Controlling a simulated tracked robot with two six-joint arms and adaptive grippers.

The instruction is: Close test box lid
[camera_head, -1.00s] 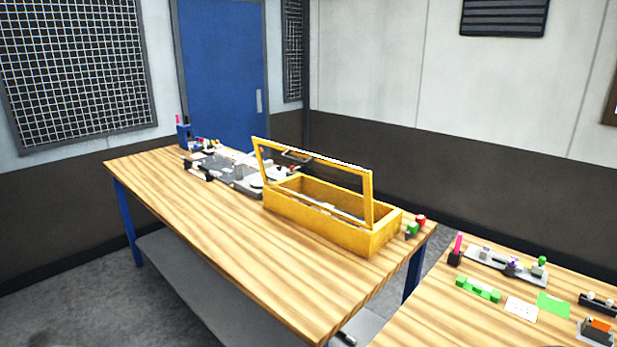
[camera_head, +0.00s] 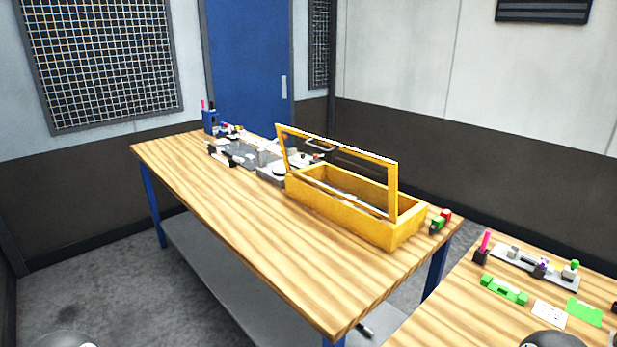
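The yellow test box (camera_head: 340,212) stands on the wooden workbench, towards its right end. Its lid (camera_head: 393,190), a yellow frame around a see-through panel, stands raised above the box. A dark handle (camera_head: 321,143) shows near the lid's top edge. Neither gripper can be made out. Only dark rounded parts, probably of my arms, show at the bottom left and bottom right edges, well away from the box.
The workbench (camera_head: 240,222) has bare wood in front of the box. Grey fixtures (camera_head: 240,152) and small parts lie left of the box. Small red and green pieces (camera_head: 440,221) sit at its right end. A second table (camera_head: 470,312) at lower right holds several small items.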

